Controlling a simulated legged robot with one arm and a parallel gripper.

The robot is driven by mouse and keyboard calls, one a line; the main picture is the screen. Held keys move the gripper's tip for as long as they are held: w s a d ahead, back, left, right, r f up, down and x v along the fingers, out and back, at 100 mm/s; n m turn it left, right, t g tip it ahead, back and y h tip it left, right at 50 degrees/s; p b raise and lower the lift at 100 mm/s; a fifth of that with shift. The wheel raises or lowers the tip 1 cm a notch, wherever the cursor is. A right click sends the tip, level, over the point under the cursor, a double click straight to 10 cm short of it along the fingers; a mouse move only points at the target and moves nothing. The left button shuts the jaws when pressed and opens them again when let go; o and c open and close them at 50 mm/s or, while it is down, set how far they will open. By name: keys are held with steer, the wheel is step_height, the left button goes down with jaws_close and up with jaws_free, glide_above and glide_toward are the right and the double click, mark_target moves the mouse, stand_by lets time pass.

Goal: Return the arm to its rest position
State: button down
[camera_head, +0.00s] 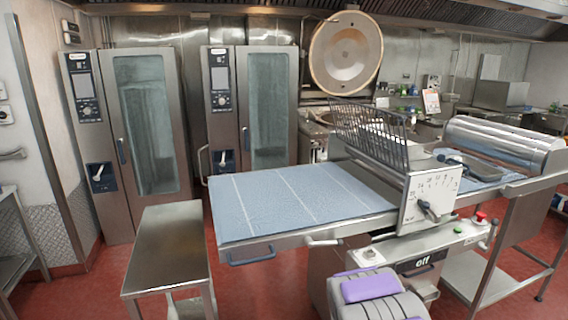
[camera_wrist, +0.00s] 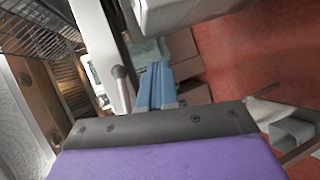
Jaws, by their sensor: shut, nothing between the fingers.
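My gripper (camera_head: 369,286) shows at the bottom of the head view as a purple and grey shape, low and close to my body. It is in front of the blue-belted machine's base. In the wrist view, the purple part of my gripper (camera_wrist: 165,150) fills the lower edge, with a dark bolted strip along its front. The gripper is shut and empty. Most of my arm's links are hidden or out of frame.
The machine with a blue belt (camera_head: 290,203) and wire guard (camera_head: 370,130) stands just ahead. A steel table (camera_head: 170,245) is at left. Two ovens (camera_head: 150,125) and a round tilted lid (camera_head: 346,53) stand behind. Red floor (camera_head: 265,280) is clear between table and machine.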

steer(key=s+a+r+m+g+y, duration=0.1)
steer(key=s+r+m+g, duration=0.3)
steer(key=s, duration=1.4)
steer(key=s+a+r+m+g+y, duration=0.1)
steer(key=s+a+r+m+g, duration=0.2)
steer(key=s, duration=1.5)
steer(key=s+a+r+m+g, duration=0.2)
steer(key=s+r+m+g, duration=0.3)
steer(key=s, duration=1.3)
steer(key=m+g, duration=0.3)
steer(key=g, duration=0.1)
steer(key=shift+s+a+y, duration=0.3)
steer(key=shift+s+y, duration=0.1)
steer(key=shift+r, duration=0.1)
steer(key=shift+d, duration=0.1)
steer(key=shift+w, duration=0.15)
